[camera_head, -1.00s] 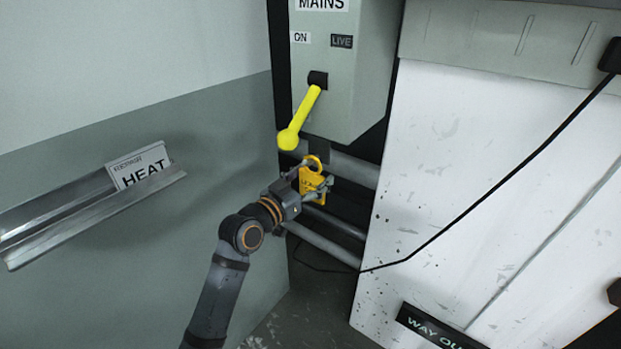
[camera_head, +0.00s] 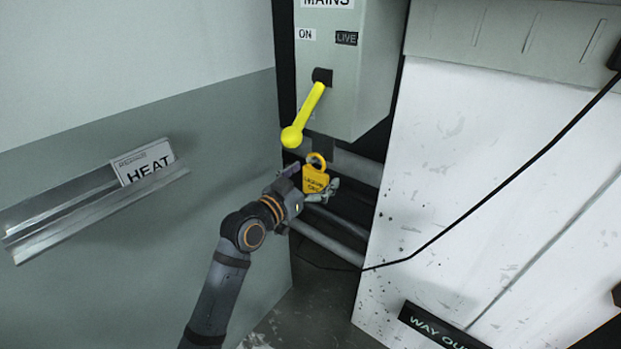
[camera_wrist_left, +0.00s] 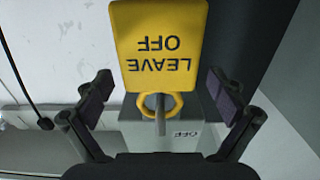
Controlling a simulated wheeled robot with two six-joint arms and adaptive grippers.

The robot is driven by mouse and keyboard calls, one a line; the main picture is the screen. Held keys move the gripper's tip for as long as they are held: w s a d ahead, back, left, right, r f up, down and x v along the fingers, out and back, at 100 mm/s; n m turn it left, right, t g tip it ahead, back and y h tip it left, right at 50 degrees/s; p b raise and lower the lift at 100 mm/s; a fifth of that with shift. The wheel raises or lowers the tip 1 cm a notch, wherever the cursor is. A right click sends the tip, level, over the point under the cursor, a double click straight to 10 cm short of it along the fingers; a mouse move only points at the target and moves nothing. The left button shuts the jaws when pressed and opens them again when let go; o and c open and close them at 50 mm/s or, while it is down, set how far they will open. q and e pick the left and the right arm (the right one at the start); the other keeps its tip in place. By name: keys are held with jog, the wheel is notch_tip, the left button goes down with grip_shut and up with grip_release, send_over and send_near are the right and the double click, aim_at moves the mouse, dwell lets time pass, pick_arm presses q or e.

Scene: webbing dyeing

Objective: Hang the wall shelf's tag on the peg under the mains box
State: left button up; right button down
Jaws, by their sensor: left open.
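The yellow LEAVE OFF tag (camera_head: 314,182) is under the grey mains box (camera_head: 345,95), its ring at the top. In the left wrist view the tag (camera_wrist_left: 160,45) appears upside down, and its ring appears around a thin grey peg (camera_wrist_left: 159,115). My left gripper (camera_head: 309,183) is open around the tag; in the wrist view its fingers stand apart on both sides, with gaps to the tag. The wall shelf (camera_head: 75,215) is on the left wall and holds a HEAT card (camera_head: 148,163).
A yellow lever (camera_head: 303,117) slopes down from the mains box, just above the tag. Pipes (camera_head: 335,228) run behind my gripper. A black cable (camera_head: 480,205) crosses the white panel (camera_head: 430,170) at right. A WAY OUT sign (camera_head: 435,328) is low down.

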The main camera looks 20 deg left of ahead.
pick_arm(q)
jog(key=v, duration=0.6)
jog(key=shift+s+a, duration=0.1)
jog(key=shift+s, duration=0.45)
